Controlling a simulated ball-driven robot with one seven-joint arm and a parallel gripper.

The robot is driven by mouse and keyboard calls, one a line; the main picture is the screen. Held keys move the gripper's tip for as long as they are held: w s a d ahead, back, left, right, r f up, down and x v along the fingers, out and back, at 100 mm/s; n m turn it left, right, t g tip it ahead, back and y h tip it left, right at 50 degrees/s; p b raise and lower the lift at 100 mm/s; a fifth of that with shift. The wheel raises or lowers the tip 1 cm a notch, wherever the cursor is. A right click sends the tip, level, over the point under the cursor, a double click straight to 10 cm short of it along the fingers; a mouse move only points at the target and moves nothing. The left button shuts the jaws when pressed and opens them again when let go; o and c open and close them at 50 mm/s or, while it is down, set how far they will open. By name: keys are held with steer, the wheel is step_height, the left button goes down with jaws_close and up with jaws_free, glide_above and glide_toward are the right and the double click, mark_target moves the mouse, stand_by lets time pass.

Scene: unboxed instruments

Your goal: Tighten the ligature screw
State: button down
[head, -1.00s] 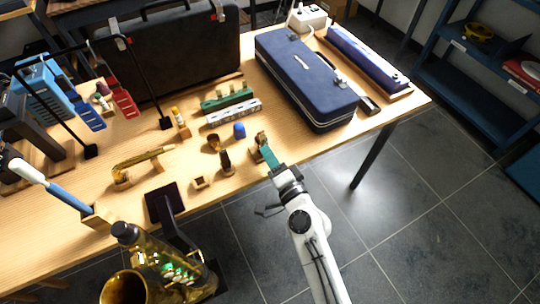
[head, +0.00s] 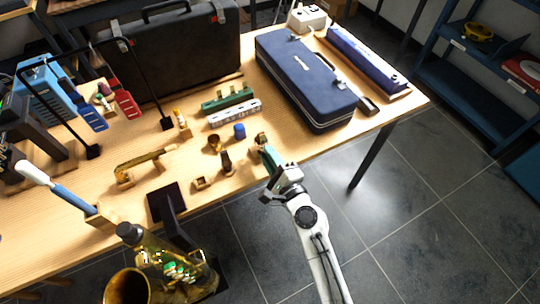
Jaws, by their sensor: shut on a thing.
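My gripper (head: 267,157), with teal fingers, is at the table's front edge, right of the middle. Its fingertips are closed at a small brown and brass piece (head: 261,139) on a wooden block, which looks like the mouthpiece with its ligature. The ligature screw is too small to make out and is hidden between the fingers. A dark mouthpiece-like piece (head: 226,162) stands to the left, apart from my gripper. A small brass cup-shaped piece (head: 214,143) stands behind that one.
A blue cap-like piece (head: 239,131) and a small wooden block (head: 203,183) stand close by. A blue case (head: 308,82) lies behind my gripper. A saxophone (head: 165,265) is at the front left, and a brass neck (head: 143,160) rests on the table. Floor to the right is clear.

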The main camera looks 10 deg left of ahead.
stand_by(0.4)
steer(key=shift+f, duration=0.1)
steer(key=c, duration=1.1)
jaws_free()
steer(key=shift+o, duration=0.2)
steer(key=b+v, duration=0.1)
steer(key=v, duration=1)
steer(key=shift+w, duration=0.1)
